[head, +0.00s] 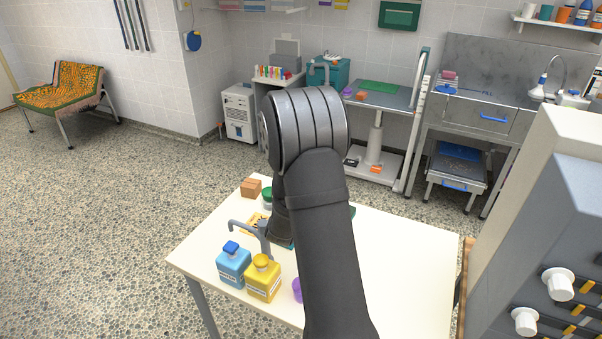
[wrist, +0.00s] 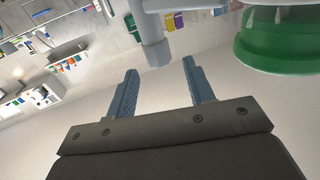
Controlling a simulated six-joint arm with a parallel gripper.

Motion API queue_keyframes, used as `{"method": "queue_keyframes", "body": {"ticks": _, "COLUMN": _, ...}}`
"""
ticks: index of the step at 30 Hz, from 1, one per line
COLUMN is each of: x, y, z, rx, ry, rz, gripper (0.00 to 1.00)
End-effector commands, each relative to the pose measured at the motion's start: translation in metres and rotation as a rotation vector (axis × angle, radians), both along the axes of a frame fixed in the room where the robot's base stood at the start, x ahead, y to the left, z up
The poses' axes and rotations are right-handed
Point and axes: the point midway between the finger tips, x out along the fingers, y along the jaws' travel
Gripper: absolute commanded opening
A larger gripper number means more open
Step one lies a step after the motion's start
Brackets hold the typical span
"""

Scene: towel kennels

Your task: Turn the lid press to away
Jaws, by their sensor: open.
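The lid press appears as a grey bent arm (head: 262,238) on the white table, reaching left. My own arm hides part of it in the head view. In the wrist view a pale grey rod (wrist: 153,42), which looks like part of the press, ends just beyond my fingertips, roughly between them. My gripper (wrist: 160,70) is open with nothing between its fingers. In the head view my arm hides it. A green lid or jar (wrist: 280,45) is close by at the upper right of the wrist view.
On the white table (head: 410,270) stand a blue bottle (head: 234,268), a yellow bottle (head: 263,283), a purple item (head: 297,290), a green-topped jar (head: 267,193) and a brown box (head: 251,187). The table's right side is clear. A grey cabinet (head: 565,220) with white knobs stands at right.

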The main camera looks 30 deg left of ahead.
Motion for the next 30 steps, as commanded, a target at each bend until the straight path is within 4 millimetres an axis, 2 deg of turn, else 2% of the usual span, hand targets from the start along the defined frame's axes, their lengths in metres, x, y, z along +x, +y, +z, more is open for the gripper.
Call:
{"method": "queue_keyframes", "body": {"ticks": 3, "x": -0.017, "y": -0.004, "z": 0.000, "rx": -0.001, "ry": 0.002, "rz": 0.001, "gripper": 0.48}}
{"method": "queue_keyframes", "body": {"ticks": 6, "x": -0.025, "y": -0.006, "z": 0.000, "rx": 0.000, "ry": 0.001, "rz": 0.001, "gripper": 0.48}}
{"method": "queue_keyframes", "body": {"ticks": 15, "x": -0.027, "y": -0.007, "z": 0.000, "rx": 0.000, "ry": 0.001, "rz": 0.000, "gripper": 0.48}}
{"method": "queue_keyframes", "body": {"ticks": 21, "x": -0.022, "y": -0.012, "z": 0.000, "rx": 0.034, "ry": 0.045, "rz": -0.007, "gripper": 0.09}}
{"method": "queue_keyframes", "body": {"ticks": 23, "x": -0.017, "y": -0.017, "z": 0.000, "rx": 0.070, "ry": 0.094, "rz": -0.014, "gripper": 0.00}}
{"method": "queue_keyframes", "body": {"ticks": 30, "x": 0.002, "y": -0.041, "z": -0.001, "rx": 0.300, "ry": 0.393, "rz": -0.060, "gripper": 0.00}}
